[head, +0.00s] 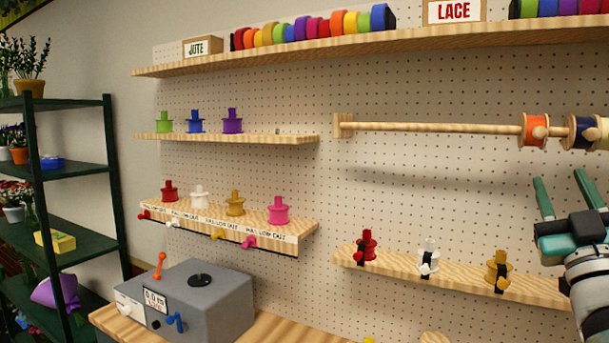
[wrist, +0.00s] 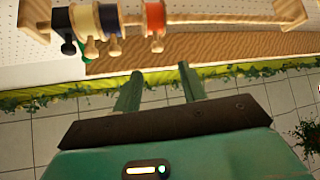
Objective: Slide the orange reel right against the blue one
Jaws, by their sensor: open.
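The orange reel (head: 534,125) hangs on a wooden rod (head: 430,127) on the pegboard, with a wooden knob at its front. The blue reel (head: 577,134) is to its right on the same rod, with a short gap between them. In the wrist view the order is mirrored: the orange reel (wrist: 154,18) is right of the blue reel (wrist: 109,18). My gripper (head: 560,177) is open and empty, below the two reels in the head view. Its fingertips (wrist: 160,70) point toward the rod in the wrist view, clear of the reels.
A pale reel (head: 604,134) sits beyond the blue one. The rod's left end meets a wooden bracket (head: 343,126), with bare rod up to the orange reel. A lower shelf (head: 450,276) holds several small spools. A ribbon shelf (head: 300,54) runs above.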

